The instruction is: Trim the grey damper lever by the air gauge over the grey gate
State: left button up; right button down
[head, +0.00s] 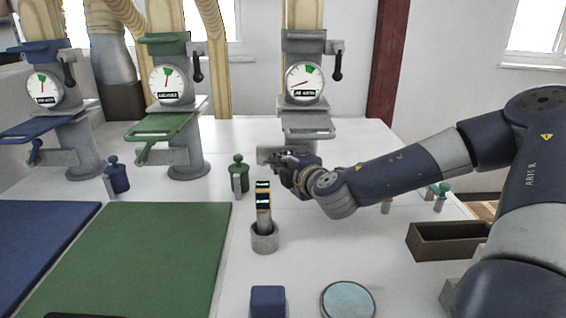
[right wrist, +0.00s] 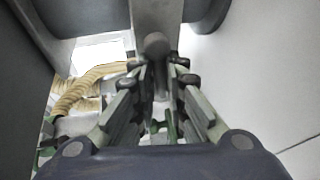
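The grey station at the back has an air gauge (head: 304,83), with its needle pointing low left and a green mark near the top. A dark damper lever (head: 337,66) hangs beside the gauge on its right. The grey gate (head: 308,122) is a sloping plate below it. My right gripper (head: 275,156) is low in front of this station, below the gate and well away from the damper lever. In the right wrist view its fingers (right wrist: 157,72) are apart, with a grey bar's round knob (right wrist: 155,45) just beyond or between them; contact is unclear. My left gripper is out of view.
Similar blue (head: 42,86) and green (head: 169,84) stations stand left. A green-topped peg (head: 238,174) and a cup with a striped stick (head: 264,240) stand near my gripper. A brown tray (head: 447,241) lies right. The white table between is partly clear.

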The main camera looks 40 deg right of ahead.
jog(key=shift+w+r+n+g+h, duration=0.1)
jog(key=shift+r+n+g+h, duration=0.2)
jog(key=shift+r+n+g, duration=0.5)
jog(key=shift+f, duration=0.25)
jog(key=c, duration=1.6)
grip_release()
jog(key=shift+c, duration=0.2)
jog(key=v, duration=0.7)
jog(key=shift+s, duration=0.3)
